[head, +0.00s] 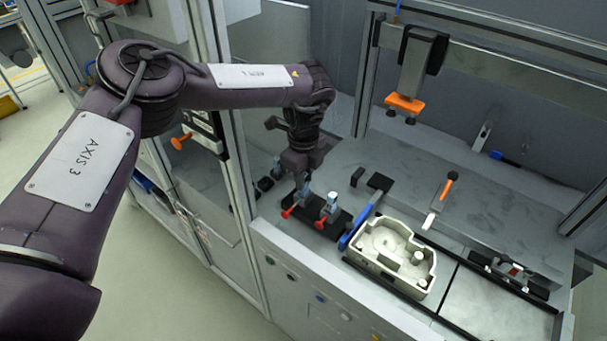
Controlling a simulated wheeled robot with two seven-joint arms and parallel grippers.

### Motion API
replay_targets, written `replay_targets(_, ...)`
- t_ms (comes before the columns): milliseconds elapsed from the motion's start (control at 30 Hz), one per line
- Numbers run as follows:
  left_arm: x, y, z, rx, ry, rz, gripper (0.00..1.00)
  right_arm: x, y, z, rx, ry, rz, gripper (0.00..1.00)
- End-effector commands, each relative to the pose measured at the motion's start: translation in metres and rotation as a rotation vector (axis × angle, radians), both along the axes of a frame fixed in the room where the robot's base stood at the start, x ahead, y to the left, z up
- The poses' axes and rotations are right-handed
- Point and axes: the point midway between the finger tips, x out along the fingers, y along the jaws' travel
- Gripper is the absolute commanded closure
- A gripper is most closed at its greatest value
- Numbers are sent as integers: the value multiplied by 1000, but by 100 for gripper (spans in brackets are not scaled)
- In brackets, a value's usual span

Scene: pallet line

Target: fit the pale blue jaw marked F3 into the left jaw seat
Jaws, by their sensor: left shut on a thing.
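My left arm reaches in from the left, and my left gripper (302,178) points down at the black jaw base (317,216). It is shut on a small pale grey-blue piece (304,192), which looks like the jaw. The piece is at or just above the left side of the base, beside a red lever (289,212). Any F3 mark is too small to read, and I cannot tell whether the piece is seated. A second pale jaw (332,200) stands upright on the right side of the base, by another red lever (321,222). My right gripper is not in view.
A cream housing (393,252) sits in a dark-railed track right of the base, with a blue bar (361,220) between them. An orange-ended tool head (405,103) hangs above the bench. An orange-handled tool (442,196) lies behind the housing. A frame post stands left of the gripper.

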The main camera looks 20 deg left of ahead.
Motion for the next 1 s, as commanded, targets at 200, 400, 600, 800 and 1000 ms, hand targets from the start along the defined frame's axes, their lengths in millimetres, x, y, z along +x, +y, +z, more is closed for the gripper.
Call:
replay_targets(200, 0, 0, -5, -1, 0, 1, 100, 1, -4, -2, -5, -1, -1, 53)
replay_targets(400, 0, 0, -4, -1, 0, 0, 100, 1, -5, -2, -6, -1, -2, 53)
replay_targets(600, 0, 0, -5, -1, 0, 0, 100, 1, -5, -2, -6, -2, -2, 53)
replay_targets(800, 0, 0, -7, -1, 0, 0, 100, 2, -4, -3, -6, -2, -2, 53)
replay_targets(1000, 0, 0, -10, -1, 0, 0, 100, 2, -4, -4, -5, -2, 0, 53)
